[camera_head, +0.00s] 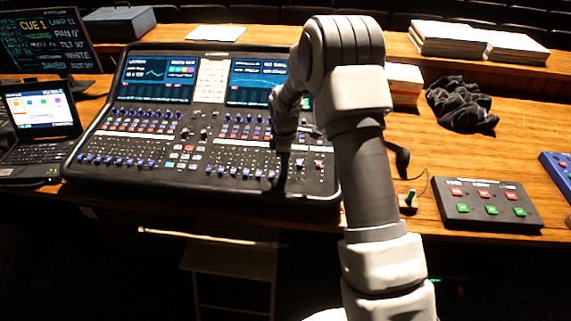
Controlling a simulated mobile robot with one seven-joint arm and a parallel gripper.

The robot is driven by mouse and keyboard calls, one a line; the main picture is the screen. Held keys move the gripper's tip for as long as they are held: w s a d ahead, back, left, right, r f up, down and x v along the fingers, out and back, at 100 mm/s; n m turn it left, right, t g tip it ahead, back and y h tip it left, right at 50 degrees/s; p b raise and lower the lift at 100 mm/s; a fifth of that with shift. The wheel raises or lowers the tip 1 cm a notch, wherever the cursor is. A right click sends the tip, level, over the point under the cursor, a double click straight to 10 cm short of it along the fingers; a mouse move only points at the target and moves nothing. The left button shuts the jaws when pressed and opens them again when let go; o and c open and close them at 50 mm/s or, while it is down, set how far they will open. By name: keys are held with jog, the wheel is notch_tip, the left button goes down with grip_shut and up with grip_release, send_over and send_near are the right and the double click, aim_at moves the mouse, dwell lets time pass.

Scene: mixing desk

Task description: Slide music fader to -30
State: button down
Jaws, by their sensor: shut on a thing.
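The black mixing desk (150,187) stands on the wooden table, with rows of faders and knobs and two lit screens. My arm reaches over its right part from the front. My gripper (281,187) points down at the lower right fader rows, near the desk's front edge. It is shut on a fader there. The fader's cap is hidden by the fingers and too small to make out. The fader labels and the scale marks, including -30, cannot be read at this size.
A laptop (40,115) and a cue monitor (45,40) stand at the left. A small button box (487,204) and a black cloth (462,104) lie at the right. Papers (450,40) lie on the back ledge. A blue fader row (125,161) spans the desk's left front.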

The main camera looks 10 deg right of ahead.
jog(key=shift+w, duration=0.1)
jog(key=c, duration=0.6)
grip_release()
jog(key=shift+c, duration=0.2)
notch_tip(320, 180, up, 17)
jog(key=s, duration=0.1)
jog(key=shift+s+a+r, duration=0.2)
jog(key=shift+s+a, duration=0.05)
jog(key=shift+s, duration=0.15)
